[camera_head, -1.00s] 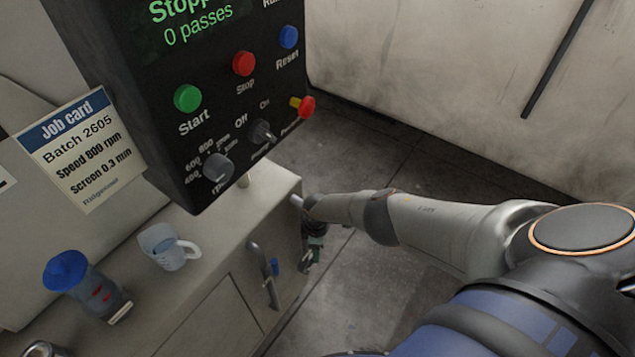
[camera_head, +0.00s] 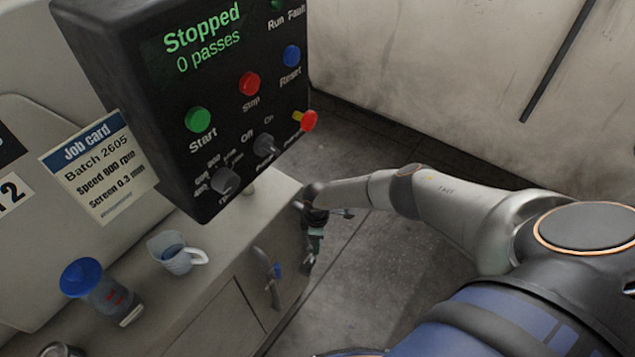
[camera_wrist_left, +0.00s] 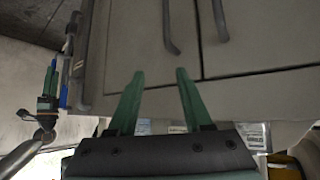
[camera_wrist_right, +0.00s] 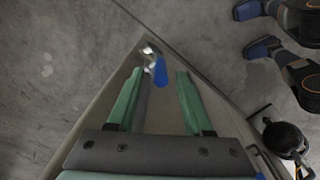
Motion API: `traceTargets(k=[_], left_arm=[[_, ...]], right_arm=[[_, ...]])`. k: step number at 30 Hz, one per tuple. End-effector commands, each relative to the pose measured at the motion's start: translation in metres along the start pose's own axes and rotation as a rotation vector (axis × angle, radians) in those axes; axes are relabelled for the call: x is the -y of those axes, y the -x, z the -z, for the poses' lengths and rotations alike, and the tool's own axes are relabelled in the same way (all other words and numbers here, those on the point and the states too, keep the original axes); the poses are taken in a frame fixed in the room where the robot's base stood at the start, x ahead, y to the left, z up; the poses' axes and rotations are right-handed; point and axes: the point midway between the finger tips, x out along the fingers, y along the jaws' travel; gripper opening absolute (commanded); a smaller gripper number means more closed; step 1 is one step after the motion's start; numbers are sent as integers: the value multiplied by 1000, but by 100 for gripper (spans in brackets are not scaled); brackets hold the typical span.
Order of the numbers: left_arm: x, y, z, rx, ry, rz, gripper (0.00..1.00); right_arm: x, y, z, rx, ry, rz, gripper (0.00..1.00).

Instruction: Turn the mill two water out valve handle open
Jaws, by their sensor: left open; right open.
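A blue lever handle (camera_wrist_right: 160,71) on a small metal valve (camera_wrist_right: 150,52) shows in the right wrist view, at a corner of the cabinet. My right gripper (camera_head: 316,240) points down beside the cabinet's right end in the head view. Its open fingers are on either side of the blue handle in its wrist view; contact cannot be told. A small blue piece (camera_head: 278,270) shows by the cabinet front in the head view. My left gripper (camera_wrist_left: 154,76) is open and empty, facing the cabinet doors; the head view does not show it.
The cabinet (camera_head: 222,305) has dark door handles (camera_head: 262,260). A control panel (camera_head: 190,100) reading "Stopped" stands above it. A jug (camera_head: 176,254) and a blue-lidded jar (camera_head: 98,290) stand on top. A "2" sign (camera_head: 12,192) is at left. Floor (camera_head: 370,270) right of the cabinet is clear.

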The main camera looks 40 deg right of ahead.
Motion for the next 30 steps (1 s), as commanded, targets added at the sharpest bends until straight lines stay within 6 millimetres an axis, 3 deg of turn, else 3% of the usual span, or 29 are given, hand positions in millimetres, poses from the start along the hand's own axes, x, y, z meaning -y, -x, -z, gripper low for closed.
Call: traceTargets(k=[5, 9, 18, 30], left_arm=[[0, -4, -5, 0, 0, 0, 50], [-1, 11, 11, 4, 0, 0, 50], [0, 6, 8, -3, 0, 0, 50], [0, 6, 7, -2, 0, 0, 50]], right_arm=[[3, 8, -4, 3, 1, 0, 51], [3, 45, -3, 2, -1, 1, 51], [4, 57, -3, 3, -1, 2, 51], [5, 59, -3, 3, -1, 3, 51]])
